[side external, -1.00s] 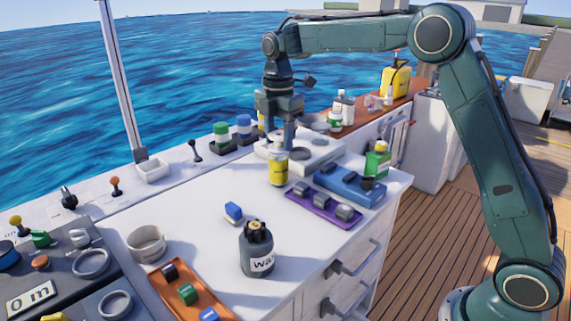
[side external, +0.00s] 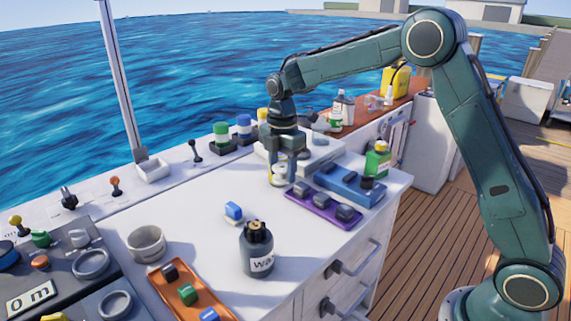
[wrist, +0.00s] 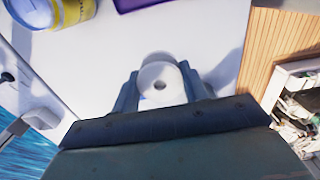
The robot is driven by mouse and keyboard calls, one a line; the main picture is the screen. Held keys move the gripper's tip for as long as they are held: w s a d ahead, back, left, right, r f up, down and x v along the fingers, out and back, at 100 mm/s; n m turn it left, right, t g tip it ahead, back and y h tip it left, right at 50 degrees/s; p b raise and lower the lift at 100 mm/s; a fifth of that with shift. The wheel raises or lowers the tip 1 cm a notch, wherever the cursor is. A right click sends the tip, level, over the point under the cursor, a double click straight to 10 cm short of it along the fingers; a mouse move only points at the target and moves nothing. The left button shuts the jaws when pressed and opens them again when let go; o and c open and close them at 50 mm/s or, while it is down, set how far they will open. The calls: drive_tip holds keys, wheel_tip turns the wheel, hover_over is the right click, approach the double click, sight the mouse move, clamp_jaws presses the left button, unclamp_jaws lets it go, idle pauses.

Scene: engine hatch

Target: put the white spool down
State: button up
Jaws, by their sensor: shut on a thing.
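In the side view my gripper (side external: 284,160) points down over the counter, left of the blue tray (side external: 350,185).
A yellow-labelled can (wrist: 50,12) stands close by in the wrist view. A purple tray (side external: 322,207) with dark pieces lies near my gripper. A white block with round recesses (side external: 322,150) is behind. A dark bottle (side external: 256,250) and a blue-and-white piece (side external: 233,211) stand nearer the camera.

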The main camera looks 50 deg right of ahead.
sight(283, 216)
drive_tip(key=shift+f, duration=5.8)
drive_tip(key=shift+f, duration=0.1)
drive_tip(key=o, duration=1)
wheel_tip(283, 216, up, 11)
drive_tip(key=shift+r, duration=0.65)
